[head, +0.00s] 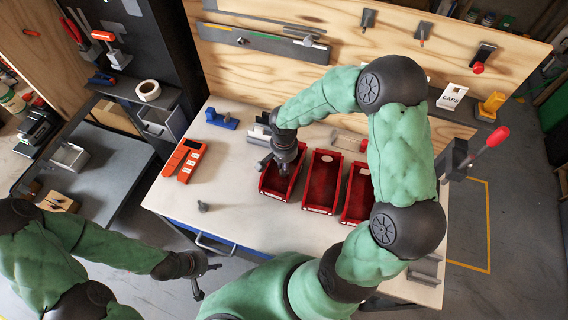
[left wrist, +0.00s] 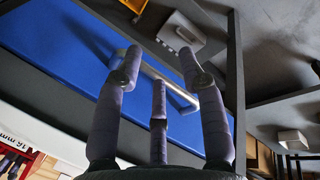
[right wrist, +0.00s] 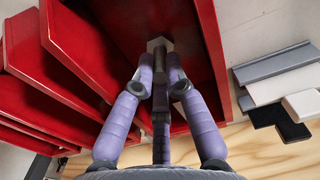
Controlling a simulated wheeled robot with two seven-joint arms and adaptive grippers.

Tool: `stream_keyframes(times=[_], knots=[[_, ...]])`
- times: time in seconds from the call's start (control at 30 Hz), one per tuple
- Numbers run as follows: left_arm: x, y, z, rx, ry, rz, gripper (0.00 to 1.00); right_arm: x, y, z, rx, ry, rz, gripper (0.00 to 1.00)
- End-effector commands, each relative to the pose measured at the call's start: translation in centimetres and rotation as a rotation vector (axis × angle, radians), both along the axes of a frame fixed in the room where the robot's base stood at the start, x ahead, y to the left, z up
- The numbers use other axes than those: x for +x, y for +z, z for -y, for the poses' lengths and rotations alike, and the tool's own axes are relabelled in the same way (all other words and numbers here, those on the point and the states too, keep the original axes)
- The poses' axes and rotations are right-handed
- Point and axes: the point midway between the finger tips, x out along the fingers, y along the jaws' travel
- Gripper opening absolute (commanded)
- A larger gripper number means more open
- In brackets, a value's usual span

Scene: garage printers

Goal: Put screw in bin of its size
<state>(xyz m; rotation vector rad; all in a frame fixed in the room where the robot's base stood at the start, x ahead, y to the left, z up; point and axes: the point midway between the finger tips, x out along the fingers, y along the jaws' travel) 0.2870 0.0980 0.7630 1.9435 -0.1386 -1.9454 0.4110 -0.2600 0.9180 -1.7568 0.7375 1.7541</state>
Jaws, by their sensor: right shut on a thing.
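My right gripper (head: 272,164) is over the left red bin (head: 272,193). In the right wrist view my right gripper (right wrist: 160,88) is shut on a grey hex-headed screw (right wrist: 158,45), with red bin walls (right wrist: 85,55) behind it. How high the screw is above the bin floor is hard to tell. The middle red bin (head: 319,208) and the right red bin (head: 349,217), partly hidden by my right arm, stand beside it. Another grey screw-like piece (head: 203,206) is on the bench, left of the bins. My left gripper (head: 203,278) is open and empty before the bench front.
The bench (head: 235,225) is bare in front of the bins. An orange case (head: 190,160) and a blue tool (head: 222,119) lie at its left. A blue drawer (left wrist: 75,65) with a metal handle (left wrist: 165,80) is close to my left gripper. A lever press (head: 480,150) stands right.

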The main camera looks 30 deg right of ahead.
Motion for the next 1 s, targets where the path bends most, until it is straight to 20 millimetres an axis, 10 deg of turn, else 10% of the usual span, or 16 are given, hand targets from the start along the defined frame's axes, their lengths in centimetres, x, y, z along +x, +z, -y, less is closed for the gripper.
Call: stream_keyframes(times=[0.1, 0.57, 1.0], knots=[[0.0, -0.1, 0.0, 0.000, 0.000, 0.000, 0.40, 0.0, -0.1, 0.0, 0.000, 0.000, 0.000, 0.38], [0.0, 0.5, 0.0, 0.000, 0.000, 0.000, 0.40, 0.0, 0.5, 0.0, 0.001, 0.000, -0.001, 0.38], [0.0, 1.9, 0.0, 0.000, 0.000, 0.000, 0.40, 0.1, 8.8, 0.0, 0.000, 0.000, 0.004, 0.38]])
